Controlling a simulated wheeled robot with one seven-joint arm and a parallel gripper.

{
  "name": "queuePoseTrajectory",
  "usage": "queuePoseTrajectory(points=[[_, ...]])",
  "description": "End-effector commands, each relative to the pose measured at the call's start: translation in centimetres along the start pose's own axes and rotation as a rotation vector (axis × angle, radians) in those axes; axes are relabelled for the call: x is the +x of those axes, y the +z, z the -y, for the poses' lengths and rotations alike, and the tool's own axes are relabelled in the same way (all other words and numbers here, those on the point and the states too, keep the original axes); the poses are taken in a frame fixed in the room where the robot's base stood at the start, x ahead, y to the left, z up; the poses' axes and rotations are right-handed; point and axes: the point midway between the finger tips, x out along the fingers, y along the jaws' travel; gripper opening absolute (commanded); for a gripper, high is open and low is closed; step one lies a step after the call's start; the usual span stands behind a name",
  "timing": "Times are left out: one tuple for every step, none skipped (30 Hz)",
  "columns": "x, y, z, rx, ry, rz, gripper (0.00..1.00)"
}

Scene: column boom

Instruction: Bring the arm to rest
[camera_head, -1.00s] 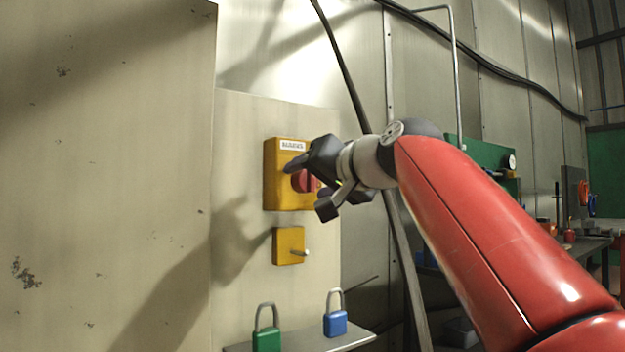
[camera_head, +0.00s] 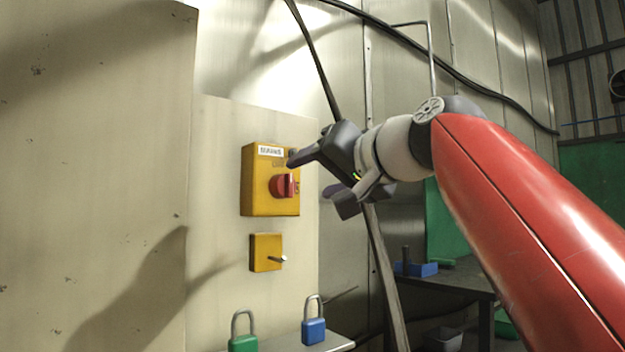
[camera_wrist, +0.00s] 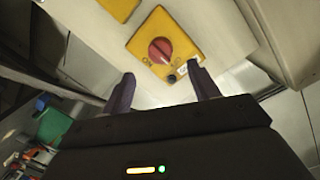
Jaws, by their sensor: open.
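My gripper (camera_head: 318,182) is open and empty at the end of my red arm, in front of the wall panel and to the right of the yellow switch box. The yellow switch box (camera_head: 256,200) has a red rotary knob (camera_head: 284,185) and a white label. In the head view the upper finger overlaps the box's right edge, but a gap shows between the fingers and the knob. In the wrist view my gripper (camera_wrist: 160,90) has its two fingers spread, with the switch box (camera_wrist: 185,42) and its red knob (camera_wrist: 160,50) beyond them.
A smaller yellow box (camera_head: 263,252) with a pin sits below. A green padlock (camera_head: 243,343) and a blue padlock (camera_head: 313,332) stand on a small shelf (camera_head: 335,343). A dark cable (camera_head: 325,75) runs down the wall. A workbench (camera_head: 450,282) stands at the right.

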Motion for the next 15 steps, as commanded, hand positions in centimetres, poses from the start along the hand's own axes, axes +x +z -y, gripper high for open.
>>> queuePoseTrajectory(points=[[0.0, 0.0, 0.0, 0.000, 0.000, 0.000, 0.60], [0.0, 0.0, 0.0, 0.000, 0.000, 0.000, 0.60], [0.0, 0.0, 0.0, 0.000, 0.000, 0.000, 0.60], [0.0, 0.0, 0.0, 0.000, 0.000, 0.000, 0.60], [0.0, 0.0, 0.0, 0.000, 0.000, 0.000, 0.60], [0.0, 0.0, 0.0, 0.000, 0.000, 0.000, 0.60], [0.0, 0.0, 0.0, 0.000, 0.000, 0.000, 0.60], [0.0, 0.0, 0.0, 0.000, 0.000, 0.000, 0.60], [0.1, 0.0, 0.0, 0.000, 0.000, 0.000, 0.60], [0.0, 0.0, 0.0, 0.000, 0.001, 0.000, 0.60], [0.0, 0.1, -0.1, 0.000, 0.003, 0.001, 0.60], [0.0, 0.3, -0.3, 0.000, 0.010, 0.005, 0.60], [0.0, 0.6, -0.6, 0.000, 0.019, 0.010, 0.60], [0.0, 1.0, -1.0, 0.001, 0.032, 0.018, 0.60], [-0.1, 1.9, -1.7, 0.003, 0.055, 0.033, 0.60]])
